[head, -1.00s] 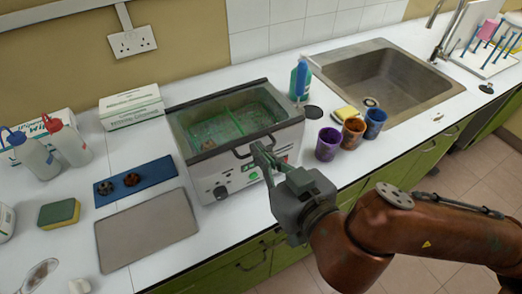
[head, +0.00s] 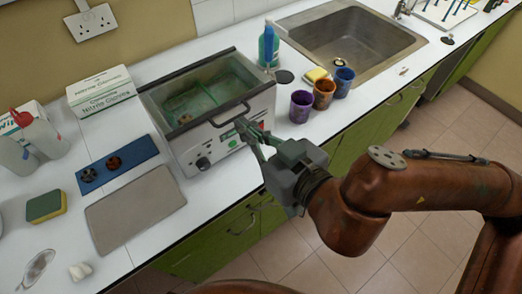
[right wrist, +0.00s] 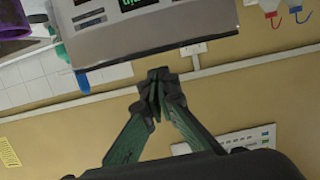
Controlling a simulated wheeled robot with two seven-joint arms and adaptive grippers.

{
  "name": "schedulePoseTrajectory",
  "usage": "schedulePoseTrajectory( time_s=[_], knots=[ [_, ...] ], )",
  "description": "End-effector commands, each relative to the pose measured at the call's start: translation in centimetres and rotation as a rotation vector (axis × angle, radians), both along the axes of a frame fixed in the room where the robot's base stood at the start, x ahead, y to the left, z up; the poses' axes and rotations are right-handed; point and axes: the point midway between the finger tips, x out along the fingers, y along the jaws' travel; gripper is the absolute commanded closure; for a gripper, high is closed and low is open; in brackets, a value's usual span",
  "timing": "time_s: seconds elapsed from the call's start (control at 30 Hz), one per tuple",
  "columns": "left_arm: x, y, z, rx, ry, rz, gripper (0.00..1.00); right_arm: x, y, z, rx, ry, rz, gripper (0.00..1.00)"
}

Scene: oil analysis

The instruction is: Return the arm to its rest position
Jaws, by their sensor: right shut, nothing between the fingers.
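My right gripper (head: 252,133) is in front of the metal bath (head: 205,150), close to its front panel and handle. Its fingers are shut with nothing between them. In the right wrist view the shut fingertips (right wrist: 156,82) meet at the middle, with the bath's front panel (right wrist: 150,30) above them. I cannot tell whether the fingers touch the bath. My right arm comes in from the right over the floor. My left gripper is not in view.
Purple (head: 301,106), brown (head: 323,93) and blue (head: 343,82) cups stand right of the bath. A sink (head: 400,45) lies behind them. Left are a blue tray (head: 120,163) with two dark round parts, a grey mat (head: 135,210), a sponge (head: 45,206) and bottles. Open floor lies in front.

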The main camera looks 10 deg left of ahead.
Motion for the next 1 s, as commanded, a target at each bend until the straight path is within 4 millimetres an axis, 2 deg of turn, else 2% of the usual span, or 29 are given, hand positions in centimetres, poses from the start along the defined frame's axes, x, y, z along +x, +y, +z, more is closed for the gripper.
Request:
schedulePoseTrajectory(
  time_s=[0.1,0.3,0.5,0.67,0.77,0.87,0.97,1.0],
  knots=[
    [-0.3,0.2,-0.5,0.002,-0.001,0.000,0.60,-1.3,-2.0,-1.1,0.001,-0.004,-0.006,1.00],
    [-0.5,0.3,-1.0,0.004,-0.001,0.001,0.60,-2.8,-3.8,-2.4,0.003,-0.004,-0.005,1.00],
    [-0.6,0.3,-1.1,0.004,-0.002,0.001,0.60,-3.3,-4.3,-2.8,0.005,-0.005,-0.004,1.00],
    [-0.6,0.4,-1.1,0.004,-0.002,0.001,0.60,-3.3,-4.3,-2.8,0.005,-0.005,-0.004,1.00],
    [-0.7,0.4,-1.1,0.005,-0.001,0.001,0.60,-3.9,-3.9,-3.4,0.020,0.035,0.016,1.00],
    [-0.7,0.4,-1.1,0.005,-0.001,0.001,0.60,-6.3,-2.7,-5.3,0.077,0.187,0.087,1.00],
    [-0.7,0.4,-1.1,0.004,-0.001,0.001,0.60,-10.8,-1.1,-7.3,0.192,0.467,0.202,1.00],
    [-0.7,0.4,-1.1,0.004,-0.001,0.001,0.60,-13.0,-0.5,-7.5,0.255,0.605,0.254,1.00]
  ],
)
